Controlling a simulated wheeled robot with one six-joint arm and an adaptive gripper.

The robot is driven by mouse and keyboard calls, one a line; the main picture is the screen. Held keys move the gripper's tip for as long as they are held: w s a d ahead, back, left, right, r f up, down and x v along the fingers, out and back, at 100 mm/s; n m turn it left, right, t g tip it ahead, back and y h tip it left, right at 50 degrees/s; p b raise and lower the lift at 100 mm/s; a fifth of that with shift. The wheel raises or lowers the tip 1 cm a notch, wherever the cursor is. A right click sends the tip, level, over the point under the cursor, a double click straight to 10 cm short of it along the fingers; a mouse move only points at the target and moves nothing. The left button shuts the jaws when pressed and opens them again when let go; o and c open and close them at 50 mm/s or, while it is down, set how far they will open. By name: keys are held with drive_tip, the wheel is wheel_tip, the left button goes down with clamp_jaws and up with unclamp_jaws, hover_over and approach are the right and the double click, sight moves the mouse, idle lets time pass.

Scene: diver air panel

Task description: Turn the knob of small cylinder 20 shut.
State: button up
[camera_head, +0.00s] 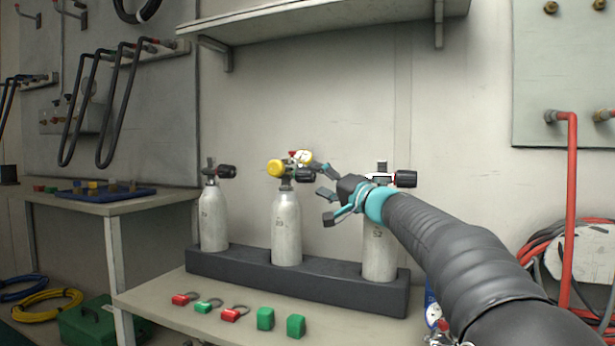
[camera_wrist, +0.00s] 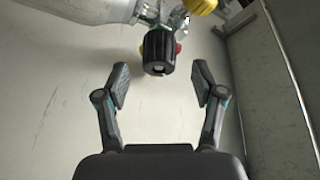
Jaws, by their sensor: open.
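Three pale small cylinders stand in a dark rack (camera_head: 320,277) in the head view: left (camera_head: 213,218), middle (camera_head: 287,228) and right (camera_head: 379,245). Their labels are too small to read surely, so I cannot confirm which is 20. The middle one has a yellow round part (camera_head: 277,168) and a black knob (camera_head: 305,174) on its valve. My gripper (camera_head: 327,195) is open, just right of the middle valve and in front of the right cylinder. In the wrist view, a black ribbed knob (camera_wrist: 158,50) lies ahead, between and just beyond the open fingertips (camera_wrist: 161,76), apparently untouched.
Black knobs also show on the left cylinder (camera_head: 227,171) and right cylinder (camera_head: 405,178). Red and green shackles and two green blocks (camera_head: 296,325) lie on the bench (camera_head: 160,297) in front. A shelf (camera_head: 330,22) overhangs the wall above. My arm covers part of the right cylinder.

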sight(313, 177)
drive_tip(key=shift+x, duration=2.4)
drive_tip(key=c, duration=1.1)
drive_tip(key=shift+c, duration=0.2)
